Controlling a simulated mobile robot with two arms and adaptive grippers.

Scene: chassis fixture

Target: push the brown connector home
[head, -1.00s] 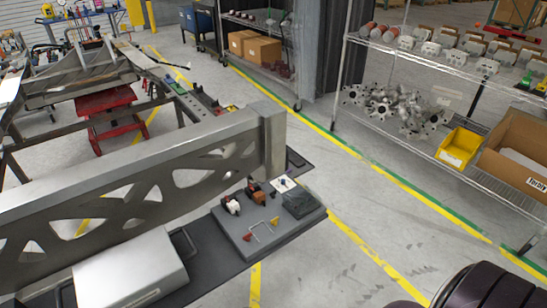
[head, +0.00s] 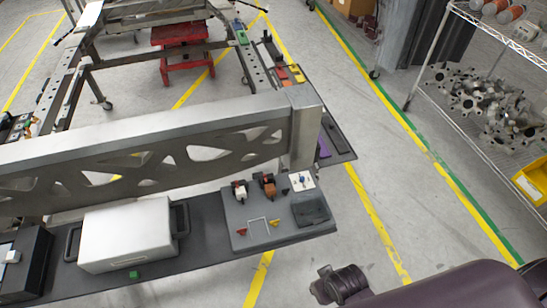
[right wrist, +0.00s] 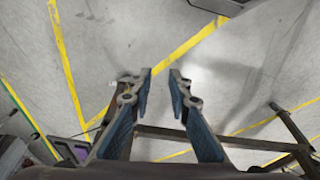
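The brown connector (head: 269,186) stands on a grey fixture board (head: 246,232) on the dark bench, just in front of the metal beam. It is small in the head view, and I cannot tell how far it is seated. A white and red connector (head: 239,191) stands to its left. My right gripper (right wrist: 162,72) shows in the right wrist view with its two fingers apart and nothing between them, above bare floor. The head view shows only part of my right arm at the lower right, away from the board. My left gripper is not in view.
The long metal beam (head: 150,150) crosses behind the bench. A silver case (head: 127,236) stands left of the board. A wire handle (head: 258,226) and a dark pad (head: 311,210) are on the board. A wire shelf (head: 480,120) stands at the right. Floor between is clear.

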